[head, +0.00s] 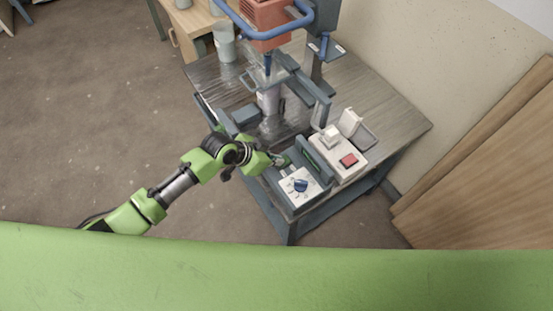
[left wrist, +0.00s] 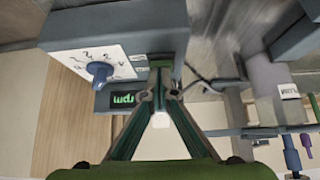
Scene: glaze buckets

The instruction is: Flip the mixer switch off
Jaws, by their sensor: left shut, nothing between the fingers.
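A white box with a red switch (head: 348,160) stands on the right side of the table. Left of it is a grey control box with a white dial panel and a blue knob (head: 301,185). The blue knob (left wrist: 99,72) and a lit green rpm display (left wrist: 122,99) also show in the left wrist view. My left gripper (head: 281,161) is shut and empty, close beside the control box at the table's front edge; whether it touches is unclear. In the left wrist view its fingertips (left wrist: 165,88) meet near the box's edge. The red mixer motor (head: 264,15) stands at the top.
The mixer stand and a clear container (head: 268,101) occupy the middle of the grey table (head: 395,118). A grey bucket (head: 225,46) stands at the back left. A wall and wooden boards (head: 490,160) are on the right. The table's right end is bare.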

